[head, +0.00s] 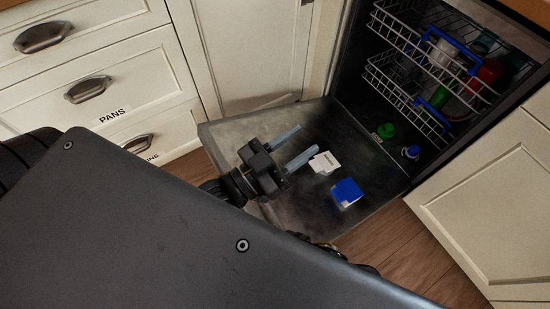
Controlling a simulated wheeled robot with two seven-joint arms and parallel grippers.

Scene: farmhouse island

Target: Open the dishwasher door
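The dishwasher door (232,135) is folded down and lies open, roughly flat, in front of the dishwasher's dark interior. My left gripper (309,138) is over the door's inner face, with its two grey fingers apart and nothing between them. I cannot tell whether it touches the door. The door's near left part is partly hidden by my gripper and my own dark body. My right gripper is not in view.
A white item (325,162) and a blue box (347,192) lie on the door. Green (386,131) and blue (411,152) items are near the hinge. Two wire racks (410,95) hold dishes inside. Drawers (95,85) stand at left; wood floor (390,245) shows at right.

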